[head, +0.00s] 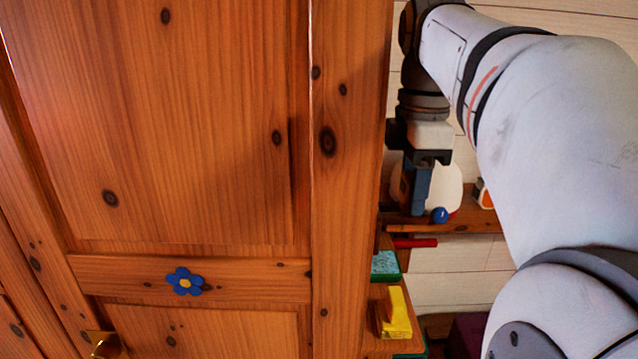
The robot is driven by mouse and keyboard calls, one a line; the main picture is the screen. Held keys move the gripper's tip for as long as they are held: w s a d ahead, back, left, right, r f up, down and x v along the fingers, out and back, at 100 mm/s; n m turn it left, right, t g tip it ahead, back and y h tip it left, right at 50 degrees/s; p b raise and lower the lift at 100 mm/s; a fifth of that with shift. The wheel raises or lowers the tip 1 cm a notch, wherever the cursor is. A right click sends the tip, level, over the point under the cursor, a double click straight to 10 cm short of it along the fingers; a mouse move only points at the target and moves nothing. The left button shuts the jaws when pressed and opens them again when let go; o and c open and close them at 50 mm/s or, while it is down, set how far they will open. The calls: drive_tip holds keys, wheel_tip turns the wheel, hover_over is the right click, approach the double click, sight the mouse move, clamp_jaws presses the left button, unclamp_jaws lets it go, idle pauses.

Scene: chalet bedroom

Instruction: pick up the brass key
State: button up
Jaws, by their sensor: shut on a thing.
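My gripper (416,205) points down over a small wooden shelf (472,220) beside the tall wooden cupboard. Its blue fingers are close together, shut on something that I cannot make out. The fingertips are just above or at the shelf. I cannot pick out the brass key for certain. A brass-coloured piece (105,344) shows on the cupboard front at the lower left, far from my gripper, and looks like a handle or a fitting.
The pine cupboard (180,120) with a blue flower (185,281) fills the left. A blue ball (439,215) and a white rounded thing (452,190) are by my gripper. Below are a red rod (414,243), a green-and-blue block (385,264) and a yellow block (396,312).

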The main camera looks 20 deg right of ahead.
wheel_tip(320, 180, up, 7)
drive_tip(key=s+d+b, duration=0.1)
drive_tip(key=s+d, duration=0.1)
drive_tip(key=d, duration=0.7)
drive_tip(key=s+d, duration=0.3)
drive_tip(key=d, duration=0.7)
drive_tip(key=shift+s+f+b, duration=0.15)
drive_tip(key=shift+s+b, duration=0.1)
drive_tip(key=shift+b, duration=0.1)
drive_tip(key=shift+d, duration=0.1)
